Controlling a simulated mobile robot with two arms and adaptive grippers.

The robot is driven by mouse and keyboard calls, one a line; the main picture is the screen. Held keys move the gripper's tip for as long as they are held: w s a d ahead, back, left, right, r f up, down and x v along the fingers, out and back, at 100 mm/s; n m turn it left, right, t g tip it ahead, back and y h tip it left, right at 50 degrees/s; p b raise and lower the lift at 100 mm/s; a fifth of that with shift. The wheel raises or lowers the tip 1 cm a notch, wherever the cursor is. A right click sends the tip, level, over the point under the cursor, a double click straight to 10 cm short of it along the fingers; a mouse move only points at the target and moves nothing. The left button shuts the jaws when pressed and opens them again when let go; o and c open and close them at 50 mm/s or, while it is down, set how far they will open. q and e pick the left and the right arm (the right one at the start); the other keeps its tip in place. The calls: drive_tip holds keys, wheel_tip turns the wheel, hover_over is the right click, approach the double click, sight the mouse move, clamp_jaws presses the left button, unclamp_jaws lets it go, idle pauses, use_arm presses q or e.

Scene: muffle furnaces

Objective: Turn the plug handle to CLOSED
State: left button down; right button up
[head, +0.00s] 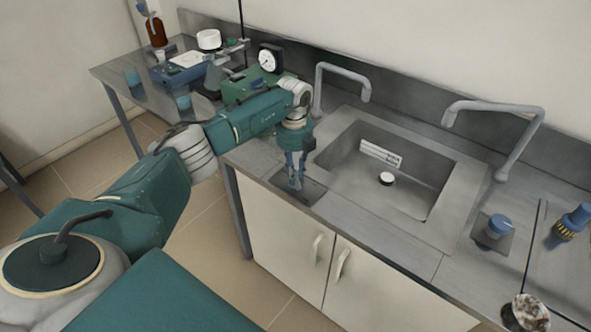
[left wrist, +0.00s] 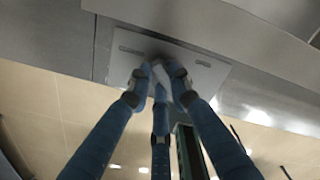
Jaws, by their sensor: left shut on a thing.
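My left gripper (head: 296,184) reaches down to the counter at the front left of the sink, over a dark plate (head: 312,192). Its blue fingers (left wrist: 160,82) are closed together on a small grey piece, which I take as the plug handle (left wrist: 161,74). The fingers hide most of it, so its angle cannot be told. The plate (left wrist: 207,75) around it has short dark slots or marks, too small to read. In the sink (head: 360,195), a white-topped plug (head: 386,178) is at the bottom. My right gripper is out of view.
A blue-capped item (head: 497,227) stands at right. A green device with a gauge (head: 270,60) is behind my left arm.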

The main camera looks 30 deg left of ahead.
use_arm(q)
drive_tip(key=n, duration=0.1)
drive_tip(key=n+p, duration=0.1)
drive_tip(key=n, duration=0.2)
drive_tip(key=shift+s+a+r+n+p, duration=0.2)
drive_tip(key=shift+s+n+p, duration=0.1)
drive_tip(key=shift+p, duration=0.1)
drive_tip(key=shift+s+d+n+p, duration=0.15)
drive_tip(key=shift+n+p, duration=0.65)
drive_tip(key=shift+n, duration=0.9)
drive_tip(key=shift+f+n, duration=0.1)
drive_tip(key=shift+n, duration=0.2)
drive_tip(key=c, duration=1.6)
unclamp_jaws()
drive_tip(key=shift+o, duration=0.2)
wheel_tip(320, 180, up, 12)
